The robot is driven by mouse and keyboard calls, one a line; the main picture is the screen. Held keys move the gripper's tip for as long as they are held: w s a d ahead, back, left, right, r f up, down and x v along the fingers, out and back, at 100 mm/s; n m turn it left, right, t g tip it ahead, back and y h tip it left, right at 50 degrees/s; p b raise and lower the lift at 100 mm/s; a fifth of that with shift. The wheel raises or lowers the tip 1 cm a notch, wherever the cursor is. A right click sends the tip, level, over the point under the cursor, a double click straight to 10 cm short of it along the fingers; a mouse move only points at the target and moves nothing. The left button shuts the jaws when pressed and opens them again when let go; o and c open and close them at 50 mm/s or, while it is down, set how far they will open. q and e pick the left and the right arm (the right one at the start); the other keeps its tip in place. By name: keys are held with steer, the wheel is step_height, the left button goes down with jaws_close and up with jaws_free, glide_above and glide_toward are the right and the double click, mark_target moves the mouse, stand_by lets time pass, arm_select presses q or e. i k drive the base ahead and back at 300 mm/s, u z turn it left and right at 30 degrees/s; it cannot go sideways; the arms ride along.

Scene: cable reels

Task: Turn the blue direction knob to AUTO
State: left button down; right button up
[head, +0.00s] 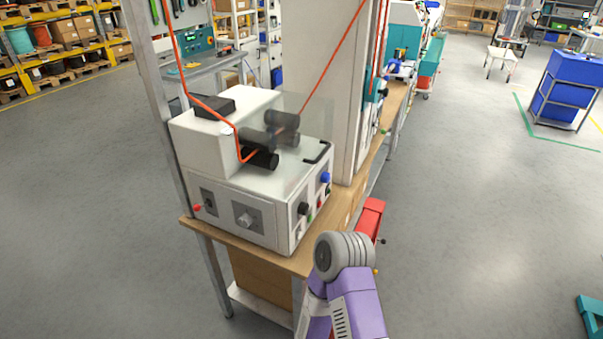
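The blue knob (325,178) is on the right-hand side face of the white machine (236,185), near its far upper corner. It is small here, and I cannot read its pointer or any AUTO label. A black knob (303,208) is on the same face, nearer to me. One of my arms, purple with a grey ribbed joint, rises from the bottom to the right of the machine's near corner. No gripper fingers show on it, and nothing visible touches the blue knob. My other arm is out of view.
The machine stands on a wooden bench (203,228) with metal legs. An orange cable (316,89) runs down to its black rollers (262,158) behind a clear cover. A tall pale cabinet (322,60) stands close behind.

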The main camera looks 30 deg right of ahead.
mark_target(325, 176)
steer(key=z, duration=0.2)
steer(key=i, duration=0.9)
steer(key=z, duration=0.6)
